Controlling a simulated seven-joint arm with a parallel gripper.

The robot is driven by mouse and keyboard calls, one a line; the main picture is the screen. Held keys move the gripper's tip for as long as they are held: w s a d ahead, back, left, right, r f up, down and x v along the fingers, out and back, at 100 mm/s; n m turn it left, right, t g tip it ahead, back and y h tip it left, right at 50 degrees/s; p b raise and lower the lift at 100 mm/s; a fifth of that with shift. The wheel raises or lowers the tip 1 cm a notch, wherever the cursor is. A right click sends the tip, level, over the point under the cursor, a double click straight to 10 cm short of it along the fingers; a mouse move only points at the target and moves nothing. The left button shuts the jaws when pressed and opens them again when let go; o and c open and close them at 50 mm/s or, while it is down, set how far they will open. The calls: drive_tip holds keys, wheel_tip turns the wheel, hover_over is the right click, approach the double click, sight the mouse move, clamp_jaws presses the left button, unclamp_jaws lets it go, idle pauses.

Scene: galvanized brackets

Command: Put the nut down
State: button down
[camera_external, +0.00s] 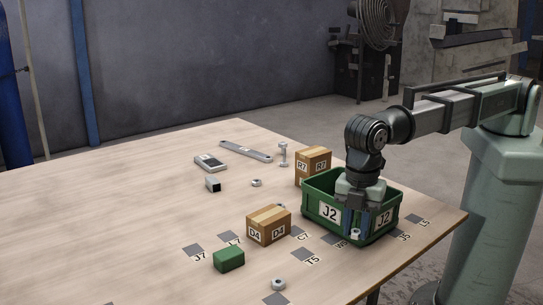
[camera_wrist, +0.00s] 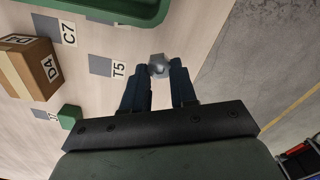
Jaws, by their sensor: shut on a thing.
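My gripper (camera_external: 356,230) points down at the near side of the green crate marked J2 (camera_external: 320,228). It is shut on a silver hex nut (camera_external: 357,234). In the wrist view the nut (camera_wrist: 158,66) sits between the two dark fingertips, with the table edge to its right and the T5 label to its left. The crate's green rim (camera_wrist: 120,17) shows at the top of that view, apart from the nut. I cannot tell exactly how high the nut is above the table. Two other nuts lie on the table, one near the front (camera_external: 278,284) and one farther back (camera_external: 256,183).
Box D4 (camera_external: 268,225), a green block (camera_external: 229,259) and box R7 (camera_external: 313,166) stand near the crate. Grey labelled squares such as J7 (camera_external: 193,250) mark the table.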

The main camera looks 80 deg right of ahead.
wheel_tip(320, 180, up, 10)
drive_tip(key=d+m, duration=0.4)
drive_tip(key=d, duration=1.4)
drive_tip(key=shift+a+f, duration=0.15)
drive_tip(key=shift+f, duration=2.3)
drive_tip(key=shift+a+f, duration=0.2)
drive_tip(key=shift+f, duration=2.25)
drive_tip(key=shift+a+f, duration=0.15)
drive_tip(key=shift+f, duration=2.3)
drive_tip(key=shift+f, duration=0.1)
drive_tip(key=c, duration=0.9)
unclamp_jaws()
